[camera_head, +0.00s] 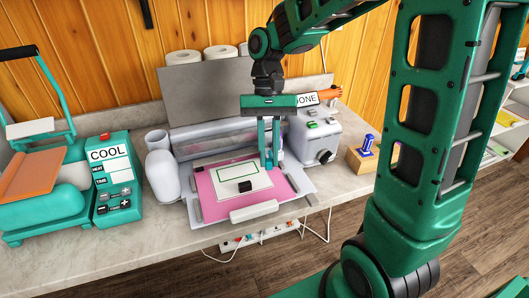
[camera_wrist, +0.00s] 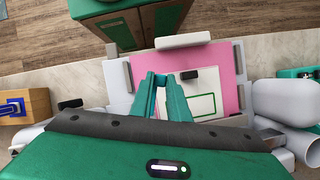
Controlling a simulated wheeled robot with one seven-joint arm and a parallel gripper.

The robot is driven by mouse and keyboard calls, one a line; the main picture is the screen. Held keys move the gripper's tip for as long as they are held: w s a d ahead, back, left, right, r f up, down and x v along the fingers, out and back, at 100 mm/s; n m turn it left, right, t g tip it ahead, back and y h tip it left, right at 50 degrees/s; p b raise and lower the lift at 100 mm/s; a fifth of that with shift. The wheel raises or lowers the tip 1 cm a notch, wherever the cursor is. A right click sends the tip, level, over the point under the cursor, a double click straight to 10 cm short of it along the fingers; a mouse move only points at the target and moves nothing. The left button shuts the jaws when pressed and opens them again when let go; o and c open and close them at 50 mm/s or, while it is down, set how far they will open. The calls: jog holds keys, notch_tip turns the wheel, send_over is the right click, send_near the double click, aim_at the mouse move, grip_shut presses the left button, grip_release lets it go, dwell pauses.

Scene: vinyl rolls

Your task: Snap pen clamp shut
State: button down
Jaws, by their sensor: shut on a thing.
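The cutting machine (camera_head: 215,140) stands on the counter with a pink mat (camera_head: 210,197) on its bed. My gripper (camera_head: 270,160) points down at the right part of the machine, over the mat's right side. In the wrist view my gripper (camera_wrist: 157,78) has its two fingertips close together. A pale bluish piece shows just beside the fingers in the head view.
A white sheet with a green outline (camera_head: 233,175) and a black block (camera_head: 245,186) lie on the mat. A wooden block with a blue tool (camera_head: 366,146) stands at right. A green press (camera_head: 45,195) and its COOL box (camera_head: 113,178) stand at left. A DONE sign shows behind.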

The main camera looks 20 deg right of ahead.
jog(key=shift+w+d+n+t+h, duration=0.15)
jog(key=shift+d+n+h, duration=0.75)
jog(key=shift+n, duration=1.4)
jog(key=shift+w+d+n+t+h, duration=0.2)
jog(key=shift+d+n+h, duration=0.65)
jog(key=shift+n, duration=1.45)
jog(key=shift+s+d+n+t+h, duration=0.2)
jog(key=shift+d+n+h, duration=0.65)
jog(key=shift+n, duration=1.45)
jog(key=shift+w+d, duration=0.2)
jog(key=shift+d, duration=0.05)
jog(key=c, duration=1.7)
grip_release()
jog(key=shift+r, duration=0.15)
jog(key=v, duration=1)
jog(key=shift+w+r, duration=0.1)
jog(key=shift+r, duration=0.1)
